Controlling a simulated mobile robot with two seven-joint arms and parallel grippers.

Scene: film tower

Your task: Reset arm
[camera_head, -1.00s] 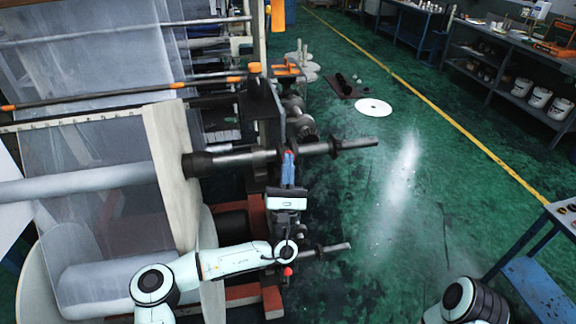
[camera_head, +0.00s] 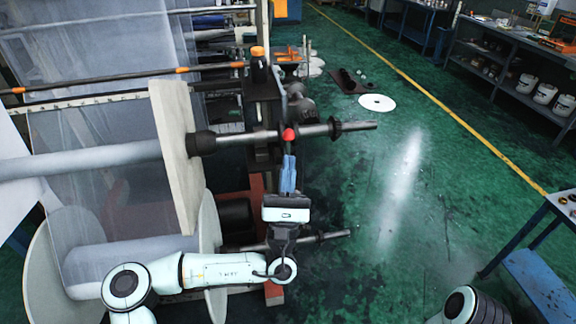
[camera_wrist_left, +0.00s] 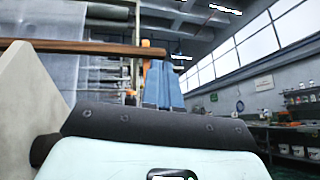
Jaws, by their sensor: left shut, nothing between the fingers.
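My left gripper (camera_head: 288,158) is shut and empty, with its blue fingers pressed together. It points away from me, and its tips show just below a red knob (camera_head: 288,134) on the upper metal shaft (camera_head: 310,131) of the film machine. A small gap shows between the tips and the knob. In the left wrist view the shut blue fingers (camera_wrist_left: 162,68) stand upright past the dark gripper edge, with nothing between them. My left forearm covers part of the lower shaft (camera_head: 325,238). My right gripper is out of view; only part of my right arm shows at lower right.
Film rolls with pale end discs (camera_head: 176,155) stand close left of my left gripper. Green floor (camera_head: 400,240) is open to the right. A blue-framed table (camera_head: 540,285) stands at the right edge. A white disc (camera_head: 376,103) lies on the floor farther off.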

